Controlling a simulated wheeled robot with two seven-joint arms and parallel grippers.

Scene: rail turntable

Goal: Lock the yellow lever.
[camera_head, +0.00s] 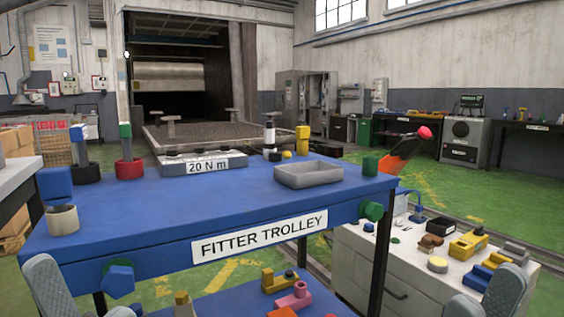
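I cannot make out a yellow lever for certain. A small upright yellow block (302,140) stands at the back of the blue fitter trolley (235,215). Beyond the trolley's right end, an orange arm with a red knob (424,132) slants up to the right; its lower part is hidden by the trolley. Grey rounded parts of my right arm, at the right gripper (490,296), show at the bottom right edge. Similar grey parts of my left arm show at the bottom left. No fingertips show clearly on either side, and I see nothing held.
The trolley top bears a grey tray (308,174), a 20 N m block (203,164) and several coloured fittings. A white cabinet (350,262) with loose tools stands at right. A lower trolley shelf holds more parts. Green floor is open at the far right.

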